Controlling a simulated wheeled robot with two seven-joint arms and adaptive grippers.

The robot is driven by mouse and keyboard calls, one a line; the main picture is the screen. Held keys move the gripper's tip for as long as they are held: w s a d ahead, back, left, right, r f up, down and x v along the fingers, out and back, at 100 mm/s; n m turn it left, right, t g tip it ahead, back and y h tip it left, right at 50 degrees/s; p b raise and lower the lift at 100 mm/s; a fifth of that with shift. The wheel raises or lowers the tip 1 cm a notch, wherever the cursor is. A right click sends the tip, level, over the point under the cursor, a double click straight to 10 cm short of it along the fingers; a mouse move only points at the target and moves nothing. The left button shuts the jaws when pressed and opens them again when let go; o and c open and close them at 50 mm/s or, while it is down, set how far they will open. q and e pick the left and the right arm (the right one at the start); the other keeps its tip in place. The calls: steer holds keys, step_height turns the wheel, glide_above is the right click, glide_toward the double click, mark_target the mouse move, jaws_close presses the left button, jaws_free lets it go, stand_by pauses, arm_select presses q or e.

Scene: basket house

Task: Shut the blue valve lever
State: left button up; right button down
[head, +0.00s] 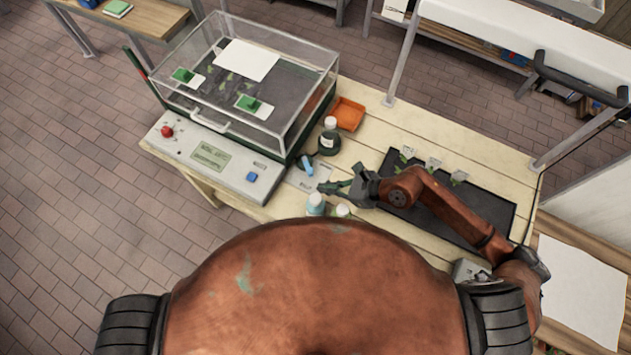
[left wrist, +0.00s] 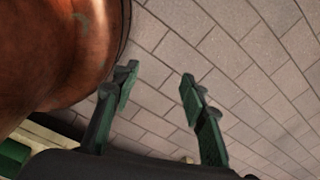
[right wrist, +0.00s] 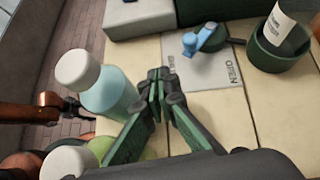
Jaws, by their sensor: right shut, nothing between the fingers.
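The blue valve lever (head: 308,165) is on the table just right of the machine's front corner. In the right wrist view the lever (right wrist: 206,37) is beyond my fingers, above a grey plate (right wrist: 208,72) marked OPEN along its right side; other lettering is too small to read surely. My right gripper (head: 328,188) is shut and empty, apart from the lever, on its near right side. Its closed fingertips (right wrist: 160,82) point toward the plate. My left gripper (left wrist: 158,82) is open and empty over the brick floor; it does not show in the head view.
A pale blue bottle (right wrist: 110,93) and a white-capped green bottle (right wrist: 72,160) stand close left of my right gripper. A clear-lidded machine (head: 235,80), an orange tray (head: 347,114) and a dark mat (head: 478,212) are nearby.

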steer(key=v, duration=0.3)
steer(key=s+v, duration=0.1)
steer(key=v, duration=0.1)
steer(key=shift+s+r, duration=0.15)
steer(key=shift+s, duration=0.05)
